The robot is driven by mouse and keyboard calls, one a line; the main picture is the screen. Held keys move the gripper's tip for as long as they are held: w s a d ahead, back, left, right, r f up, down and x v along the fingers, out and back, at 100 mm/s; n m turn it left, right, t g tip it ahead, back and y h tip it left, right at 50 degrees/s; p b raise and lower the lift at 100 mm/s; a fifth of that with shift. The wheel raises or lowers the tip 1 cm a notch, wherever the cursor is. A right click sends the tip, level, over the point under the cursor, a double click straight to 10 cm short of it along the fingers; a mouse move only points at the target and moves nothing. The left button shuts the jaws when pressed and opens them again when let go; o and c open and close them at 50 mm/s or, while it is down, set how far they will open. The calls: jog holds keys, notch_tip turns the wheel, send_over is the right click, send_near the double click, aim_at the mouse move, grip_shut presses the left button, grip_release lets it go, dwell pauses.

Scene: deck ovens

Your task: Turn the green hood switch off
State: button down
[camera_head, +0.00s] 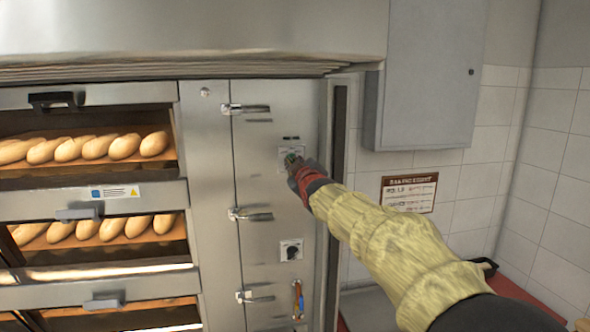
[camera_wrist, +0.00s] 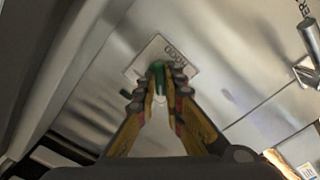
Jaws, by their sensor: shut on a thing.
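The green hood switch (camera_wrist: 157,72) sits on a pale label plate marked HOOD (camera_wrist: 178,54) in the wrist view. In the head view the plate (camera_head: 291,152) is on the steel oven side panel, and a bit of green shows at my fingertips. My gripper (camera_wrist: 160,92) points at the panel with its fingertips on either side of the green switch, shut on it. In the head view my gripper (camera_head: 296,166) covers most of the switch, so its exact position is hard to tell.
Deck ovens with loaves (camera_head: 97,147) stand at left. Door latches (camera_head: 250,214) stick out left of my gripper. A black knob (camera_head: 291,252) is below on the same panel. A grey wall cabinet (camera_head: 425,75) hangs at right. A steel hood (camera_head: 190,30) overhangs above.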

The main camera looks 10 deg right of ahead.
dwell(0.4)
jog(key=c, duration=1.9)
grip_release()
jog(key=s, duration=1.2)
